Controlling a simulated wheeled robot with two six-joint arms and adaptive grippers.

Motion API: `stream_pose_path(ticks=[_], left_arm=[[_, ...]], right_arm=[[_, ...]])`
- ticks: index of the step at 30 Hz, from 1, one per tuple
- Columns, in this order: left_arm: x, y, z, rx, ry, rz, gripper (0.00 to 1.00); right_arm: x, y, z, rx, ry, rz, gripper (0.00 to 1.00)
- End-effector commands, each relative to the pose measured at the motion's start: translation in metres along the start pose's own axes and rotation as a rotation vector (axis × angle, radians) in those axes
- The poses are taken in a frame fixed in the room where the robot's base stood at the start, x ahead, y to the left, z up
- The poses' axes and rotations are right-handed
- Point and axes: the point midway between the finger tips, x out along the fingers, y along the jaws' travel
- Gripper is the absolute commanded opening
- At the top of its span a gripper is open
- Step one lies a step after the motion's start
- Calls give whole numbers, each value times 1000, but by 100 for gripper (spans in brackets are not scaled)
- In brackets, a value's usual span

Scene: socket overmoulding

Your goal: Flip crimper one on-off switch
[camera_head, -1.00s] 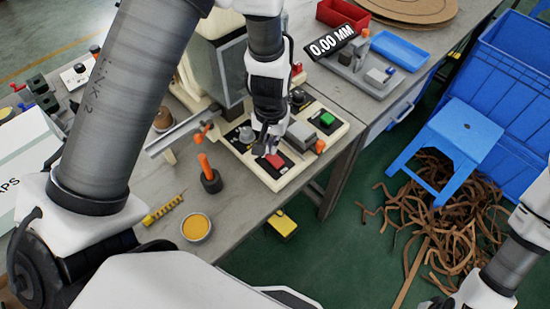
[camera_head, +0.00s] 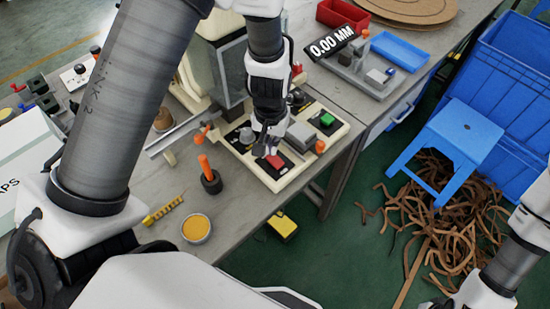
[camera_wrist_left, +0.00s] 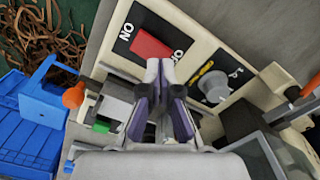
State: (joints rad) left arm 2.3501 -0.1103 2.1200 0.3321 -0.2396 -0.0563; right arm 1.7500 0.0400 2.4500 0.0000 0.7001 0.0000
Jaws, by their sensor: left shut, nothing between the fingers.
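The crimper's control panel (camera_head: 250,170) has a cream frame with dark plates, on the bench at the centre of the head view. Its red on-off switch (camera_head: 275,161) sits near the front corner. In the left wrist view the red switch (camera_wrist_left: 151,45) lies between the labels ON and OFF on a black plate. My left gripper (camera_head: 266,150) is shut and empty, pointing down at the panel. In the wrist view its purple-and-white fingertips (camera_wrist_left: 161,68) are together just beside the switch, towards the OFF end; whether they touch it I cannot tell. My right gripper is out of view.
A grey knob (camera_wrist_left: 212,86) and a grey block (camera_head: 301,135) stand close to the switch. A green button (camera_head: 327,119) and orange-tipped levers (camera_head: 206,130) are nearby. An orange-handled tool (camera_head: 207,175) stands in front. A blue stool (camera_head: 460,132) is on the floor.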

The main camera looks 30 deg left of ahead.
Motion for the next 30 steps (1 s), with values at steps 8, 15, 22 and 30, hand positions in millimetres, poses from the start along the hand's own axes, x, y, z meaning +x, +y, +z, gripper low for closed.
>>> stream_pose_path(ticks=[8, 15, 22, 30], left_arm=[[4, 0, 0, 0, 0, 0, 0], [8, 0, 0, 0, 0, 0, 0], [11, 0, 0, 0, 0, 0, 0], [15, 0, 0, 0, 0, 0, 0]], right_arm=[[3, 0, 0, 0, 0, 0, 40], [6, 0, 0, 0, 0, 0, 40], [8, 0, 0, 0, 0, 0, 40], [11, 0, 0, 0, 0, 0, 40]])
